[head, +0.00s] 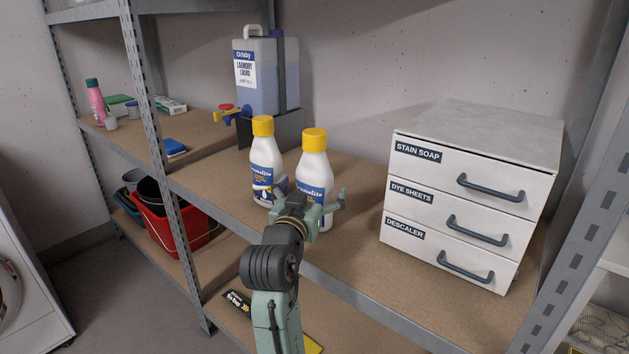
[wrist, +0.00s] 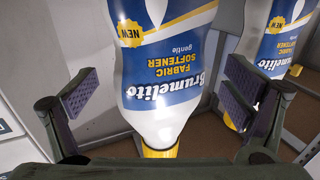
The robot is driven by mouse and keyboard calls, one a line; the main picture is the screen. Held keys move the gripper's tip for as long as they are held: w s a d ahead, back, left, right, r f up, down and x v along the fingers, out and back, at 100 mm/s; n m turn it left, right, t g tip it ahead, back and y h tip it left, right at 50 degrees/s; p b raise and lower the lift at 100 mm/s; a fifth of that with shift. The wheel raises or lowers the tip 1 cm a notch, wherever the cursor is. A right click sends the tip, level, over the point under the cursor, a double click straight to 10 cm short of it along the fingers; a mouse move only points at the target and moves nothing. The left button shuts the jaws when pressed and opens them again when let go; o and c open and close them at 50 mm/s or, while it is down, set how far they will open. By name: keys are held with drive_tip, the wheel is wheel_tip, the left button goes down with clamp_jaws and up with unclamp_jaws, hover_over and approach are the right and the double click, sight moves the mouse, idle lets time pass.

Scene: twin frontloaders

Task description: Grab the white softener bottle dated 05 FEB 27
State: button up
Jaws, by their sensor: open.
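Two white softener bottles with yellow caps and blue labels stand upright side by side on the shelf, the left bottle (head: 264,165) and the right bottle (head: 314,165). My gripper (head: 311,196) is open in front of the right bottle and hides part of its lower half. In the wrist view, which is upside down, this bottle (wrist: 165,50) shows between the two apart fingers of my gripper (wrist: 160,92), with gaps on both sides. The other bottle (wrist: 262,50) shows behind the right finger. Labels read Brumelito Fabric Softener; no date is legible on either bottle.
A laundry liquid container (head: 268,75) with a tap stands behind the bottles. A white drawer unit (head: 465,195) stands to the right. A metal shelf post (head: 150,90) is at left. Bare shelf board (head: 350,235) lies between the bottles and drawers.

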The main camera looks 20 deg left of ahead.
drive_tip(key=shift+w+a, duration=0.1)
drive_tip(key=shift+w, duration=0.85)
drive_tip(key=c, duration=2)
drive_tip(key=shift+r, duration=0.15)
drive_tip(key=shift+c, duration=0.3)
